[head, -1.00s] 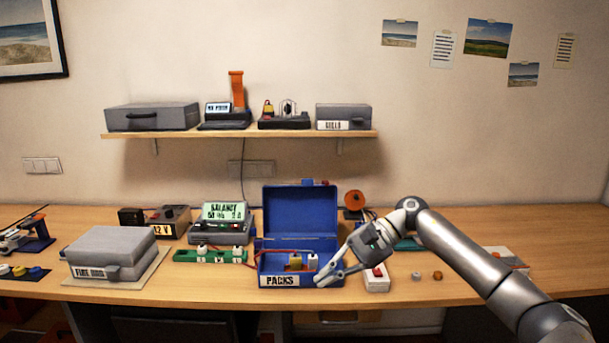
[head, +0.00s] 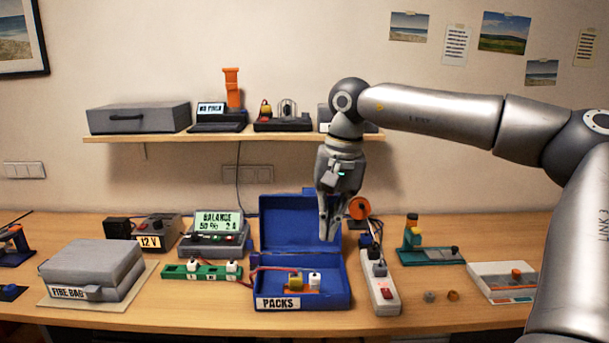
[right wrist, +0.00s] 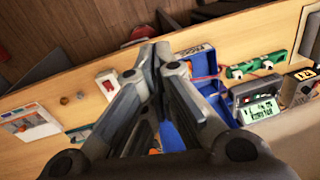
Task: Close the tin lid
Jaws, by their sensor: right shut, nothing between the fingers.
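The blue tin labelled PACKS (head: 300,303) stands on the desk in the head view, with its lid (head: 287,221) raised upright at the back. Inside it are a yellow pack and a white-topped pack (head: 315,277), and a red lead runs out over its left side. My right gripper (head: 328,238) points down at the right side of the raised lid, partly covering it. Its fingers are together and empty. In the right wrist view the gripper (right wrist: 155,48) covers part of the blue tin (right wrist: 202,65). My left gripper is not in view.
A green balance board (head: 201,272) and the balance charger (head: 215,240) stand left of the tin. A white power strip (head: 381,290) stands close on its right. A grey fire bag (head: 92,270) lies further left. The shelf (head: 200,138) hangs above.

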